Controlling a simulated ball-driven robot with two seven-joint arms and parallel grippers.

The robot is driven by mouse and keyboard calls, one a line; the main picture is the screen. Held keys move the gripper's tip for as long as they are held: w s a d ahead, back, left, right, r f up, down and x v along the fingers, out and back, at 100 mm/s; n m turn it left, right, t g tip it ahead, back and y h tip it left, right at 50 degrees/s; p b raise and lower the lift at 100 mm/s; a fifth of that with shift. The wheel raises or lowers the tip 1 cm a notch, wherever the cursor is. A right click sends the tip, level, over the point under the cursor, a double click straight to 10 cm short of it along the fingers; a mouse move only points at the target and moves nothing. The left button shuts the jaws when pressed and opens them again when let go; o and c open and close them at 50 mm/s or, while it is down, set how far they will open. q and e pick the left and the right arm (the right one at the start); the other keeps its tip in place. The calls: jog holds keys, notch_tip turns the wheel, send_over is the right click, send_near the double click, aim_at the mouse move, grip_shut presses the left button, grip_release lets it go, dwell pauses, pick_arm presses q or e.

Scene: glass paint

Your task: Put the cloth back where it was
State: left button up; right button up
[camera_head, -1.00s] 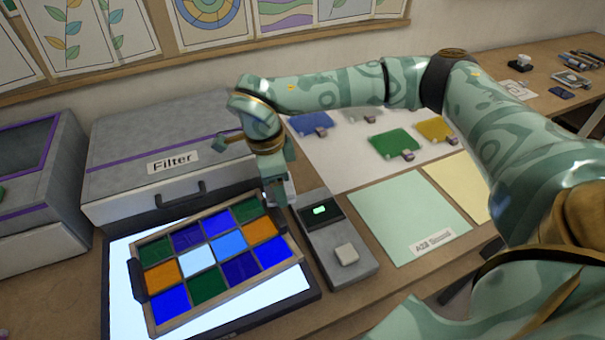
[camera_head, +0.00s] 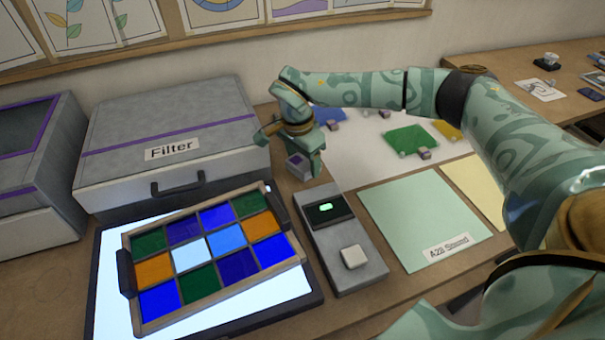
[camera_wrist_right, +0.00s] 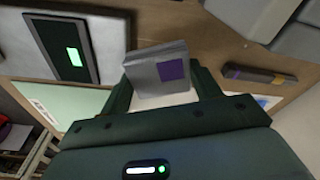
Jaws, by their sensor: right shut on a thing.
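The cloth (camera_head: 299,165) is a small grey folded pad with a purple square. My right gripper (camera_head: 310,165) is shut on it, behind the grey device with the green display (camera_head: 345,240) and just right of the Filter box (camera_head: 170,135). In the right wrist view, the cloth (camera_wrist_right: 158,70) sits between the two fingers of the right gripper (camera_wrist_right: 165,85), its purple patch showing. I cannot tell whether the cloth touches the table. My left gripper is not in view.
A framed panel of coloured glass squares (camera_head: 207,252) lies on the lit panel (camera_head: 110,310) in front. Green (camera_head: 413,140) and blue (camera_head: 328,116) glass pieces lie on a white sheet at the back. A pale green sheet (camera_head: 415,215) lies right of the device.

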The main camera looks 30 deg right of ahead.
aim_at(305, 170)
jog(key=shift+w+d+f+b, duration=0.2)
jog(key=shift+w+d+f, duration=0.1)
jog(key=shift+f, duration=0.25)
jog(key=shift+w+d+f+b, duration=0.15)
jog(key=shift+w+d+f, duration=0.15)
jog(key=shift+f, duration=0.2)
notch_tip(305, 170, down, 4)
jog(key=shift+d+r+b, duration=0.1)
jog(key=shift+r+b, duration=0.15)
jog(key=shift+b, duration=0.6)
jog(key=shift+r, duration=0.15)
jog(key=o, duration=0.7)
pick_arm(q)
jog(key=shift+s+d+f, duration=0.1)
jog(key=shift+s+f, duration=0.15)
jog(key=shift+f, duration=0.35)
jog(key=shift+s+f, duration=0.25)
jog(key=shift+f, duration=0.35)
